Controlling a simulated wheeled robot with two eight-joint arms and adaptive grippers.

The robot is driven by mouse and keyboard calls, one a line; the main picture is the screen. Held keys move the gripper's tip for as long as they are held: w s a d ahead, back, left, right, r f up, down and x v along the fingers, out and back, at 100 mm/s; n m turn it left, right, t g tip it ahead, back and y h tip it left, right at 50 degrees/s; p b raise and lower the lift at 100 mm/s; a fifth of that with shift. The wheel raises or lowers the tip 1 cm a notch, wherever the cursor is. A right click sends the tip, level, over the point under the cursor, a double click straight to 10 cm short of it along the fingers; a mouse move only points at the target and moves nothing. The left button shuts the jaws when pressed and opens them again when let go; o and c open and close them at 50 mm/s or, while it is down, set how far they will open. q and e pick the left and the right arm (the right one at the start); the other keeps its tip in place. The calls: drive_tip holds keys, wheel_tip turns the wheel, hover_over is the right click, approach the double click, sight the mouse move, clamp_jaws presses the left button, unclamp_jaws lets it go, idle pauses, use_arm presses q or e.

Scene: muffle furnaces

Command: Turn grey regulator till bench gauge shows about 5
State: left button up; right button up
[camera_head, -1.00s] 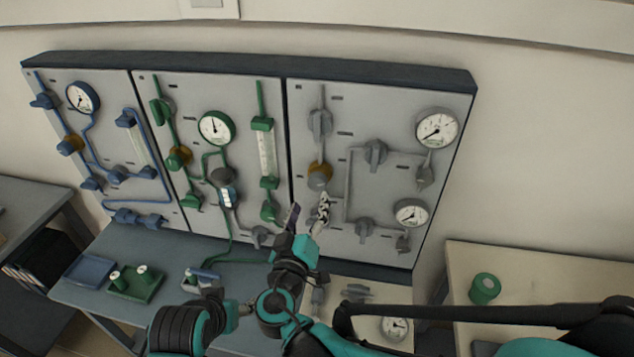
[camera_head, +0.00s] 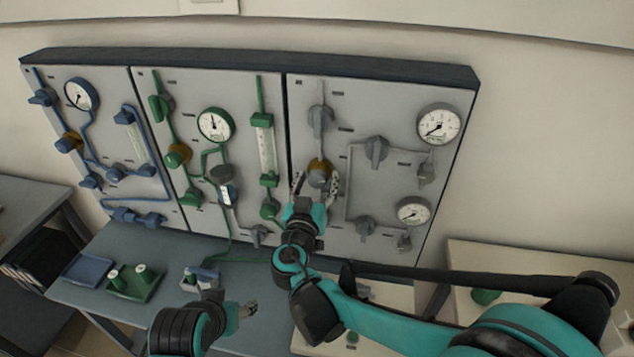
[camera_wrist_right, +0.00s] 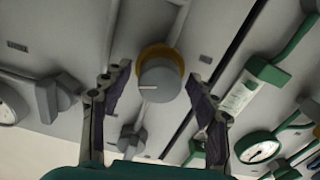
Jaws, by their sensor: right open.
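The grey regulator (camera_head: 319,174), a round knob with a brass collar, is on the right grey panel. The right wrist view also shows its knob (camera_wrist_right: 160,82) with a white pointer line. My right gripper (camera_head: 316,184) is open, its fingers on either side of the knob with gaps showing in the wrist view. The low bench gauge seen earlier is hidden behind my right arm. The panel's upper gauge (camera_head: 439,125) and lower gauge (camera_head: 413,211) show; their readings are too small to tell. My left gripper (camera_head: 247,310) is over the bench, away from the regulator; its jaws are unclear.
Grey valve handles (camera_head: 376,152) and pipes are right of the regulator. The green panel (camera_head: 240,95) and blue panel (camera_head: 105,85) stand to the left. A blue tray (camera_head: 88,268) and a green tray (camera_head: 134,287) lie on the bench. A green roll (camera_head: 486,297) is at right.

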drive_tip(key=c, duration=1.2)
drive_tip(key=o, duration=1.2)
drive_tip(key=shift+n, duration=0.3)
drive_tip(key=s+a, duration=0.2)
drive_tip(key=s, duration=0.9)
drive_tip(key=shift+s+a, duration=0.2)
drive_tip(key=shift+s, duration=0.2)
